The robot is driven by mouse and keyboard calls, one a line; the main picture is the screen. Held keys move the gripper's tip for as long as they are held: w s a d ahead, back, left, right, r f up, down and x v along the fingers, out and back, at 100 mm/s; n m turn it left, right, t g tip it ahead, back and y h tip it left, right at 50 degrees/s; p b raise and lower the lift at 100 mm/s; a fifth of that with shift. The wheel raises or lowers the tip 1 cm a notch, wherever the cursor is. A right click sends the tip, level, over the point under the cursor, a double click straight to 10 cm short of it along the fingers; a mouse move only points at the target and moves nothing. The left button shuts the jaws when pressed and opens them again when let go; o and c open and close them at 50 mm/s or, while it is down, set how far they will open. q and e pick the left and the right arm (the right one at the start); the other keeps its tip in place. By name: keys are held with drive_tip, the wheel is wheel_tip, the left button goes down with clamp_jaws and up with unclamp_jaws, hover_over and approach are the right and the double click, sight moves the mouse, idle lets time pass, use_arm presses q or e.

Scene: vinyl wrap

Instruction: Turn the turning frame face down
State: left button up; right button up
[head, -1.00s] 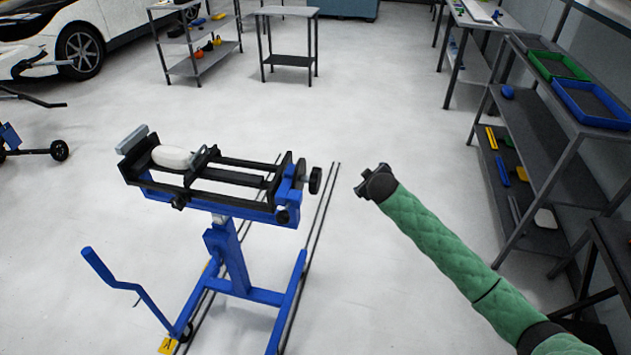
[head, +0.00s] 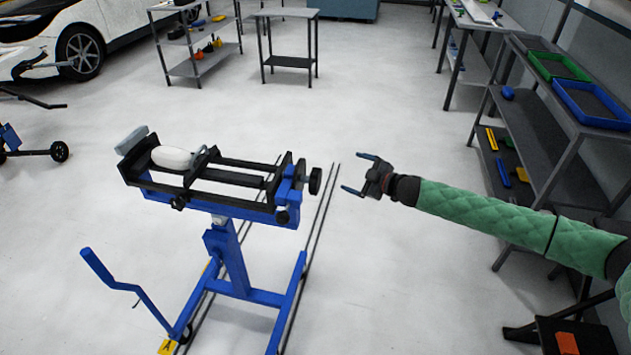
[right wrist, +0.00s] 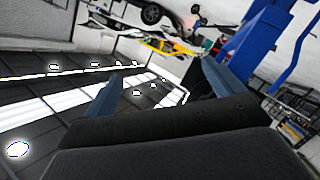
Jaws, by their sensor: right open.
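The turning frame (head: 230,178) is a black rectangular frame on a blue stand (head: 235,260), left of centre in the head view. A white rounded part (head: 172,157) is held in its left end, beside a grey block (head: 131,140). A black knob (head: 315,181) sticks out at the frame's right end. My right gripper (head: 358,175) is open and empty, to the right of the knob and apart from it, its fingers pointing left. The right wrist view shows its two fingers (right wrist: 155,85) spread with nothing between them. My left gripper is not in view.
A shelf rack (head: 540,130) with a green tray (head: 560,67) and a blue tray (head: 592,104) stands on the right, near my right arm. A blue crank handle (head: 110,275) is at the stand's lower left. A car (head: 75,35) is at the back left.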

drive_tip(key=s+a+g+y, duration=0.1)
drive_tip(key=s+a+y, duration=0.1)
drive_tip(key=s, duration=0.1)
drive_tip(key=g+y, duration=0.4)
drive_tip(key=g, duration=0.1)
approach(319, 181)
drive_tip(key=x, duration=0.5)
drive_tip(key=p+x, duration=0.1)
drive_tip(key=x, duration=0.1)
drive_tip(key=p+x, duration=0.1)
drive_tip(key=x, duration=0.2)
drive_tip(key=shift+w+f, duration=0.25)
drive_tip(key=shift+w, duration=0.05)
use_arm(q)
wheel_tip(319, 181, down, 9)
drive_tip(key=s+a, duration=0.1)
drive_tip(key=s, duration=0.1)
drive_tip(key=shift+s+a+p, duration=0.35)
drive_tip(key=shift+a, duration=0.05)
use_arm(e)
drive_tip(key=shift+w+a+f, duration=0.1)
drive_tip(key=shift+w+a, duration=0.05)
drive_tip(key=shift+a, duration=0.35)
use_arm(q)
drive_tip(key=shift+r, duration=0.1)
use_arm(e)
drive_tip(key=c, duration=1.4)
